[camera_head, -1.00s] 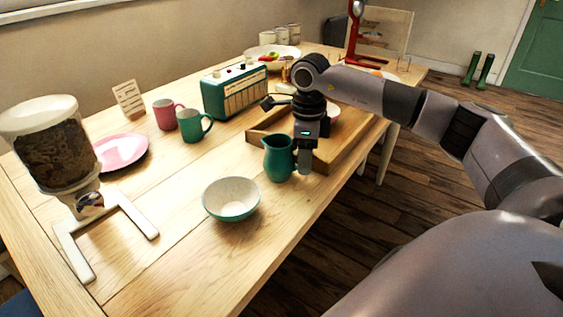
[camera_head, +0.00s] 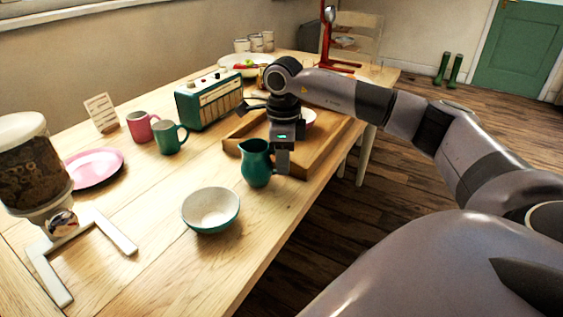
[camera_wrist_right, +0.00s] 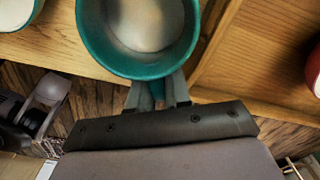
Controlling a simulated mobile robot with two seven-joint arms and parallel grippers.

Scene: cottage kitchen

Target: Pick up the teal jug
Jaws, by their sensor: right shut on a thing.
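The teal jug (camera_head: 257,164) is upright at the front edge of the table, left of the wooden tray, in the head view. My right gripper (camera_head: 281,160) is at its right side, pointing down. In the right wrist view the jug's round mouth and pale inside (camera_wrist_right: 140,30) fill the top middle. There the right gripper's fingers (camera_wrist_right: 157,93) are shut on the jug's teal handle. Whether the jug's base touches the table is hard to tell. My left gripper is not in view.
A white-and-teal bowl (camera_head: 211,210) stands left of the jug, near the edge. The wooden tray (camera_head: 318,152) is close on the right. Behind are a teal mug (camera_head: 170,138), a pink mug (camera_head: 140,127) and a radio (camera_head: 208,101). Bare tabletop lies left of the jug.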

